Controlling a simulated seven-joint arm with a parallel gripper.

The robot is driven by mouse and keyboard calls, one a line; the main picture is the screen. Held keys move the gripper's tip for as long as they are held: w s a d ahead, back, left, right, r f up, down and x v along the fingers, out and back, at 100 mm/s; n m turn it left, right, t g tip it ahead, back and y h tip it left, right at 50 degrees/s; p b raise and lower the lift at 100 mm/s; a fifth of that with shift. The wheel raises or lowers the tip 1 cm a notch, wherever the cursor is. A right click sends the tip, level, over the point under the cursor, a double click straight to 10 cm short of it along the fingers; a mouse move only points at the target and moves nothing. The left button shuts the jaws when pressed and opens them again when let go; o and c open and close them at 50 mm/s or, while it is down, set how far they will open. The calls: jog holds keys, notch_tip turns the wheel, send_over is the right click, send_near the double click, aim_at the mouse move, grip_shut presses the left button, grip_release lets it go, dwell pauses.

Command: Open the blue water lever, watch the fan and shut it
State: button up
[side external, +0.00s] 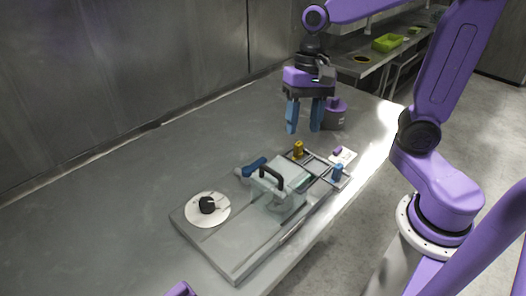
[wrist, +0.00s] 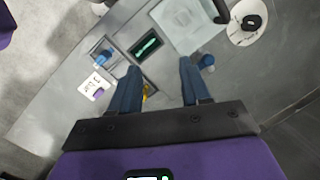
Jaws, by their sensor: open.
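A blue lever (side external: 255,166) sticks out beside the clear box (side external: 288,200) on the grey board. In the wrist view its blue end (wrist: 207,62) shows just right of the right finger. My gripper (side external: 305,116) hangs above the far end of the board, open and empty, with blue fingers pointing down. It also shows in the wrist view (wrist: 158,88). A white disc (side external: 191,210) with a black knob-like part (side external: 207,205) lies at the board's near end. I cannot tell which part is the fan.
A black handle (side external: 271,177) tops the clear box. A yellow peg (side external: 298,150) and a blue peg (side external: 337,173) stand by framed bays at the far end, near a white card (side external: 344,156). A purple-topped grey container (side external: 334,115) stands behind my gripper. The table's left side is clear.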

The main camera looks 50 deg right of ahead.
jog(key=w+d+r+m+t+y, duration=0.1)
jog(key=w+d+r+m+y, duration=0.15)
jog(key=w+m, duration=0.7)
jog(key=m, duration=0.3)
send_near(260, 160)
jog(key=shift+h, duration=0.25)
jog(key=x, duration=0.7)
jog(key=shift+s+a+f, duration=0.1)
jog(key=shift+a+f, duration=0.1)
jog(key=shift+a, duration=0.1)
grip_shut()
